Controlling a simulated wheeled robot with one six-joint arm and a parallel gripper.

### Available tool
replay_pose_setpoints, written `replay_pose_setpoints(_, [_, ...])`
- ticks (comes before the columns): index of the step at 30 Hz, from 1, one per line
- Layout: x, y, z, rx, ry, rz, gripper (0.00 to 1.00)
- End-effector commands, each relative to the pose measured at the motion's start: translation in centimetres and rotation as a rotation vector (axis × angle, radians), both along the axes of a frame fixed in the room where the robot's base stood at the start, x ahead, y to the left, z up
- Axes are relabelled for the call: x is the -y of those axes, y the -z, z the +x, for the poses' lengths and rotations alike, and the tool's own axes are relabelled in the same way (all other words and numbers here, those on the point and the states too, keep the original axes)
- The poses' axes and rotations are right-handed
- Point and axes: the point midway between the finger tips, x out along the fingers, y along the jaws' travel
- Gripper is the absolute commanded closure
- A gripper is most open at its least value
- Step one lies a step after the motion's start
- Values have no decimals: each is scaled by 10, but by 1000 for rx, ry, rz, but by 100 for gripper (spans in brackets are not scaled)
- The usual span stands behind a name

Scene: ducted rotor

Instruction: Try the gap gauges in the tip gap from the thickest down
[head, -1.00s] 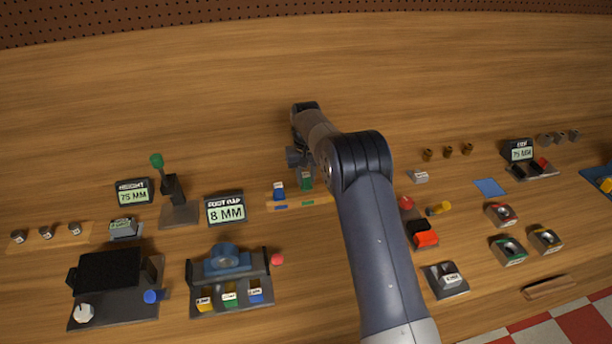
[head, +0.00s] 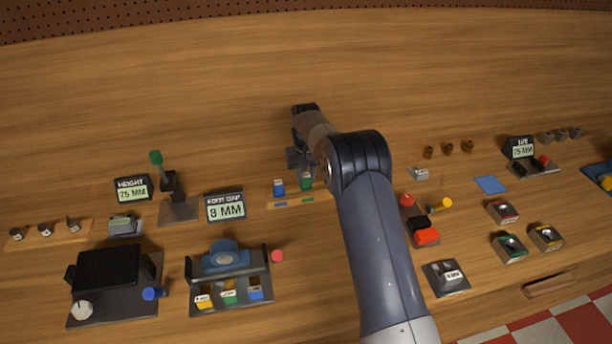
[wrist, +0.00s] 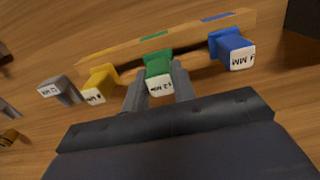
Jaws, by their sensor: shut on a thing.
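My gripper (wrist: 160,90) is shut on the green gauge (wrist: 157,64), with one finger on each side of it. The green gauge stands at the wooden rack (wrist: 112,72), and its white end label faces the wrist camera. In the wrist view a blue gauge (wrist: 231,45) stands to its right, and a yellow gauge (wrist: 99,84) and a grey gauge (wrist: 59,90) to its left. The head view also shows the green gauge (head: 306,181) and blue gauge (head: 279,188); my arm hides the rack's right part. I cannot tell which part has the tip gap.
A dark fixture with a blue round part (head: 226,258) stands front left, with several coloured blocks before it. An 8 MM display (head: 225,207) stands behind it. A black unit (head: 108,270) is further left. The bench behind the rack is clear.

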Motion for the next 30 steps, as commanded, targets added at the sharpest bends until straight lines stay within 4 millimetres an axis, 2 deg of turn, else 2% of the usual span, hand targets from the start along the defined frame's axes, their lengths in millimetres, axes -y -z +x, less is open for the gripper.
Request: replay_pose_setpoints(30, [0, 12, 0, 0, 0, 0, 98])
